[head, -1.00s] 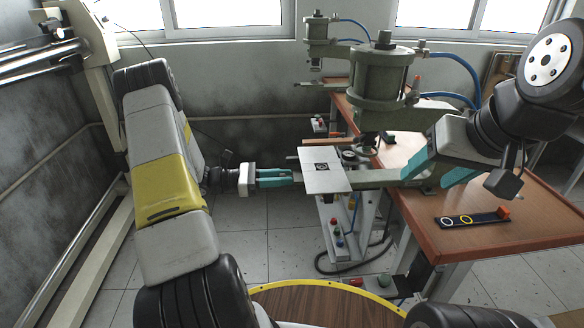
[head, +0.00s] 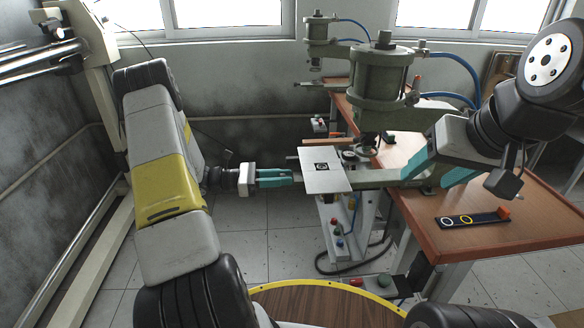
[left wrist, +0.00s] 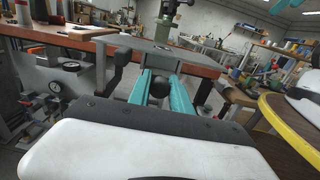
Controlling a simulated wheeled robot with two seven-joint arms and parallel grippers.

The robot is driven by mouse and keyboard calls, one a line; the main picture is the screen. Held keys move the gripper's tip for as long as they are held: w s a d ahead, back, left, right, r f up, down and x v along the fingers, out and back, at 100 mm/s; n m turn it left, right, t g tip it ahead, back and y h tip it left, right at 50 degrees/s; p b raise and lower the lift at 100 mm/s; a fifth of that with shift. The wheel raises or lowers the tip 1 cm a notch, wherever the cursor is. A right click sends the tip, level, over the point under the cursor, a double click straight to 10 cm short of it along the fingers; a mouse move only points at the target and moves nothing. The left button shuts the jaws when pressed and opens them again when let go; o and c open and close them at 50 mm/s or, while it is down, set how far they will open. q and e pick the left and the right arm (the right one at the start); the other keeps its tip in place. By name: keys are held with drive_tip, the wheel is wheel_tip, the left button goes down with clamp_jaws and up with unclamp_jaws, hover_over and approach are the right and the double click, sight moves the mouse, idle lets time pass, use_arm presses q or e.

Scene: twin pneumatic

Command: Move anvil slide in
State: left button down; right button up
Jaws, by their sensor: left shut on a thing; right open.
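The anvil slide (head: 324,180) is a flat light-grey plate with a black-and-white marker on top. It sticks out to the left of the pneumatic press (head: 380,75). My left gripper (head: 292,177) is level at the plate's left edge, its teal fingers shut on a dark round knob (left wrist: 160,88). In the left wrist view the plate (left wrist: 150,52) lies just beyond the fingers. The knob is hidden in the head view. My right gripper (head: 428,180) is open beside the press, over the arm leading to the slide.
A second press (head: 318,45) stands behind. A round wooden top (head: 320,305) with a yellow rim is at the front. Open floor lies below the left gripper.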

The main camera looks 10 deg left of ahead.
sight(299, 175)
idle(0.3)
use_arm(q)
drive_tip(key=x, duration=1.3)
drive_tip(key=c, duration=1.2)
unclamp_jaws()
drive_tip(key=shift+d, duration=0.1)
drive_tip(key=v, duration=0.8)
drive_tip(key=shift+w, duration=0.15)
